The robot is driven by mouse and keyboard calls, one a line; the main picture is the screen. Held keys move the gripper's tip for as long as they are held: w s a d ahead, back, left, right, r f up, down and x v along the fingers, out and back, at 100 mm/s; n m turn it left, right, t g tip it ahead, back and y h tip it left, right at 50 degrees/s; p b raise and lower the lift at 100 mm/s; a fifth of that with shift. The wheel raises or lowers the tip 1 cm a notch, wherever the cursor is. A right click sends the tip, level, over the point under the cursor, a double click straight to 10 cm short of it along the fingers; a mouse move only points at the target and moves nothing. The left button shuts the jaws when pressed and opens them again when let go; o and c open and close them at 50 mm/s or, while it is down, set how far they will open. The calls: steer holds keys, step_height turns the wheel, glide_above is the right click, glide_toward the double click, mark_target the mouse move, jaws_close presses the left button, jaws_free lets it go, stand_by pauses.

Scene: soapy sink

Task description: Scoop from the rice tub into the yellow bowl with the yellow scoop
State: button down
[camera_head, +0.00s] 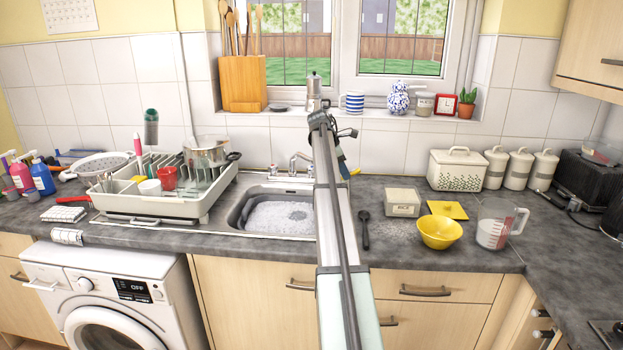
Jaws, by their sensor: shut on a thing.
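The rice tub (402,203) is a small pale box with a RICE label, standing on the counter right of the sink. The yellow bowl (440,233) stands to its right, near the front edge; its contents are hard to make out. My gripper (343,160) is at the far end of my arm, mostly hidden behind it, above the back of the counter near the tap. It is shut; a small yellow piece just below it looks like the yellow scoop (355,171), mostly hidden. The scoop's load cannot be seen.
A dark spoon (364,230) lies left of the tub, with pale specks on the counter nearby. A flat yellow square (448,209) lies behind the bowl. A measuring jug (498,224) stands right of it. The sink (240,210) and dish rack (160,205) are left.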

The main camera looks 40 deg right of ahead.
steer(key=s+d+r+m, duration=0.1)
steer(key=s+d, duration=0.7)
steer(key=d, duration=0.4)
steer(key=m+g, duration=0.1)
steer(key=g, duration=0.1)
glide_above(418, 194)
steer(key=shift+d+f, duration=0.1)
steer(key=shift+f, duration=2.15)
steer(key=shift+w+a+f, duration=0.15)
steer(key=shift+a+f, duration=0.05)
steer(key=shift+f, duration=0.45)
steer(key=shift+w+a+f, duration=0.15)
steer(key=shift+f, duration=0.55)
steer(key=shift+w+a+f, duration=0.15)
steer(key=shift+a+f, duration=0.05)
steer(key=shift+f, duration=0.45)
steer(key=shift+w+a, duration=0.15)
steer(key=shift+a, duration=0.05)
steer(key=shift+d+r, duration=0.2)
steer(key=shift+r, duration=0.3)
step_height(418, 194, up, 7)
steer(key=s+d+t+y, duration=0.2)
steer(key=t+y, duration=0.1)
steer(key=shift+s+d+t, duration=0.15)
steer(key=shift+s+t, duration=0.05)
steer(key=shift+t, duration=0.2)
